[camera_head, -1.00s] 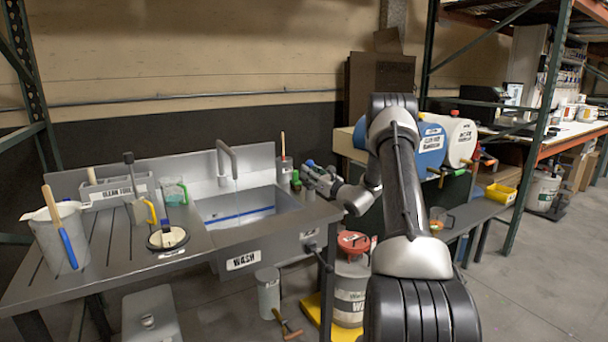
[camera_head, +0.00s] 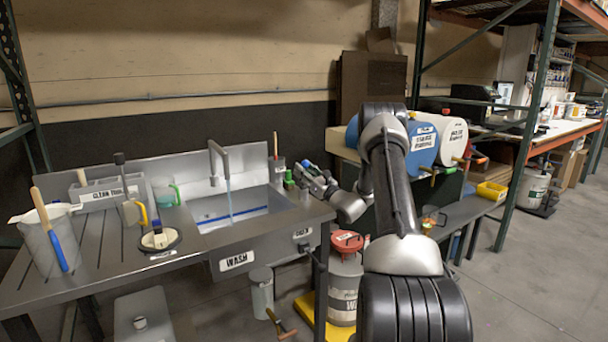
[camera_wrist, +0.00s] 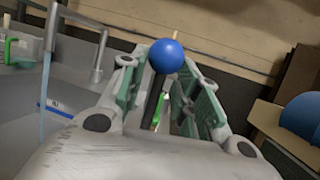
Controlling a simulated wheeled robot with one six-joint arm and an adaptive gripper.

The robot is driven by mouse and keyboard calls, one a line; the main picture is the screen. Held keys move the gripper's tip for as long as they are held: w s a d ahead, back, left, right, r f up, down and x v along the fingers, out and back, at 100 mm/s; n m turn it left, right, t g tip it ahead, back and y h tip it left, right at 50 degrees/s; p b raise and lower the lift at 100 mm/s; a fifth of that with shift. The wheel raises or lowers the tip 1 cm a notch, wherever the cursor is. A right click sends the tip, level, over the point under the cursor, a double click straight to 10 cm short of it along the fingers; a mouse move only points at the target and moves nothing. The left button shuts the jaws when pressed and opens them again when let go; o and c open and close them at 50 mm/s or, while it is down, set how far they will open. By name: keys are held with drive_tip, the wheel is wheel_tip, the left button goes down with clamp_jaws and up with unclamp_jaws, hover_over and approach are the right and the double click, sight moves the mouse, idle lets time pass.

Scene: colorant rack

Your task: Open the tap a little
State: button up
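The grey tap spout (camera_head: 222,158) arches over the sink (camera_head: 262,211). A thin stream of water (camera_head: 229,203) runs from it into the basin; the stream also shows in the wrist view (camera_wrist: 46,80). The tap's lever is a dark rod (camera_wrist: 153,95) topped by a blue ball knob (camera_wrist: 166,56). My gripper (camera_wrist: 166,85) is around the lever, one green-padded finger on each side. The fingers stand apart, with a gap on the right of the rod. Whether the left finger touches the rod is hard to tell. In the head view my gripper (camera_head: 308,174) is at the sink's right rim.
A green item (camera_head: 289,178) and a container with a wooden handle (camera_head: 276,168) stand near my gripper. A jug (camera_head: 50,240) and a tool holder (camera_head: 105,188) are on the left counter. Blue and white drums (camera_head: 423,143) lie to the right.

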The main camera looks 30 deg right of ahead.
drive_tip(key=shift+f, duration=0.2)
drive_tip(key=shift+s+f, duration=0.1)
drive_tip(key=shift+s, duration=0.1)
drive_tip(key=v, duration=1.1)
drive_tip(key=shift+s, duration=0.35)
